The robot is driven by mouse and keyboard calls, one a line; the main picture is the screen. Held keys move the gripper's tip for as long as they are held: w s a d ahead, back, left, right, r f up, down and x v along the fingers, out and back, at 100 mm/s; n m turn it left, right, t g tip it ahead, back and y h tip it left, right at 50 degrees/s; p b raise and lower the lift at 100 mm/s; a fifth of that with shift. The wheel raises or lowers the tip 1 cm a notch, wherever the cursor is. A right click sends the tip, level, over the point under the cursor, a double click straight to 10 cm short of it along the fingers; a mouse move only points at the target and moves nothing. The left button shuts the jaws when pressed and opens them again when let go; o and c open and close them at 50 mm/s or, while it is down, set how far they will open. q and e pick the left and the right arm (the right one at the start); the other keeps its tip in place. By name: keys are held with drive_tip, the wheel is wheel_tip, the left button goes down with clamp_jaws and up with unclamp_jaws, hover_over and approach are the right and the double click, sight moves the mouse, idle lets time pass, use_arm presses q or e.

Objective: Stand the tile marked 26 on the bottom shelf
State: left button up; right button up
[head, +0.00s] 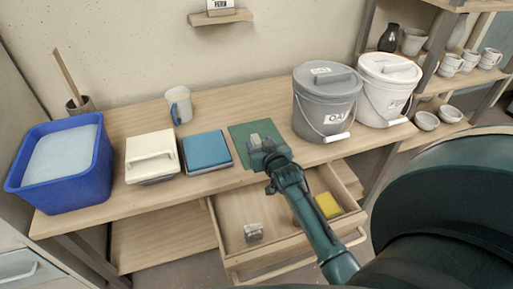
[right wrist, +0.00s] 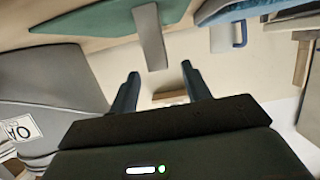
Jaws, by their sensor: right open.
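A small grey tile-like piece (head: 255,140) stands on the green mat (head: 240,131) on the bench. In the right wrist view a grey-green slab (right wrist: 149,35) rises from the mat (right wrist: 95,15). No number 26 is readable on it. My right gripper (head: 259,146) is over the mat, close to the piece and partly covering it. Its two fingers are spread in the right wrist view (right wrist: 160,72), with nothing clearly held between them. A small wooden wall shelf (head: 222,18) at the top holds a plate (head: 220,5) with an unclear number. My left gripper is out of view.
A grey bucket (head: 325,105) and a white bucket (head: 386,90) stand right of the mat. An open drawer (head: 270,200) juts below; a pottery rack (head: 440,82) stands right.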

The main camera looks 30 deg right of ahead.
sight(257, 140)
drive_tip(key=x, duration=0.4)
drive_tip(key=shift+w+f+b, duration=0.1)
drive_tip(key=shift+w+b, duration=0.05)
drive_tip(key=shift+b, duration=0.2)
drive_tip(key=shift+c, duration=0.3)
clamp_jaws()
